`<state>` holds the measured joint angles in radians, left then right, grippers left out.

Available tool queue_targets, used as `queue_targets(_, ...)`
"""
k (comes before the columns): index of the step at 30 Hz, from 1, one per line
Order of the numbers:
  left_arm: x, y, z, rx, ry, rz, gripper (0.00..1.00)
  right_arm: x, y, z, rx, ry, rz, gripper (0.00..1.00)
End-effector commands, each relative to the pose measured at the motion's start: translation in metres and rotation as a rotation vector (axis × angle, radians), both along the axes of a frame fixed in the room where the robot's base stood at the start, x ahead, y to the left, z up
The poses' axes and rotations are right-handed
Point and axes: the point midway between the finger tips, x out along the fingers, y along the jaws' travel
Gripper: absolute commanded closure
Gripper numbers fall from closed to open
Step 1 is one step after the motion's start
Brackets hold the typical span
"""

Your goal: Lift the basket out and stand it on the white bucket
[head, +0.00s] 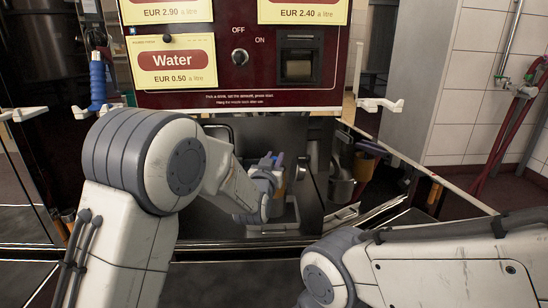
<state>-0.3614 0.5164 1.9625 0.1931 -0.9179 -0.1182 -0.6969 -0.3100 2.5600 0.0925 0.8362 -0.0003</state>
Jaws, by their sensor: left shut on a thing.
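My left gripper (273,164) is inside the dark open bay below the machine's front panel, its fingers partly hidden by my own wrist. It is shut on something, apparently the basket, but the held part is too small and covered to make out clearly. A light grey, square-edged piece (270,231) shows just below the gripper; I cannot tell whether it belongs to the basket. I cannot clearly pick out the white bucket. My right arm comes in at the lower right, and its gripper is out of view.
The machine's front panel (230,99) with its price signs hangs above the bay. A metal pot (342,187) stands right of the gripper inside the bay. A blue-handled nozzle (97,82) hangs at the left. Red hoses (507,130) hang by the tiled wall at the right.

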Motion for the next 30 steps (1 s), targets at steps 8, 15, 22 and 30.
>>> queue_targets(8, -0.023, -0.002, 0.0, 0.001, -0.001, -0.001, 1.0, 0.0, 0.0, -0.005, 0.0, 0.0, 0.0, 0.42)
queue_targets(15, -0.042, -0.003, 0.0, 0.0, -0.001, 0.0, 1.0, 0.0, 0.0, -0.009, 0.0, 0.0, 0.0, 0.42)
queue_targets(22, -0.061, -0.004, 0.0, -0.001, 0.0, -0.001, 1.0, 0.0, 0.0, -0.011, 0.0, 0.0, 0.0, 0.42)
queue_targets(30, -0.076, -0.004, 0.0, 0.001, 0.0, 0.0, 1.0, 0.0, 0.0, -0.013, 0.0, 0.0, 0.0, 0.42)
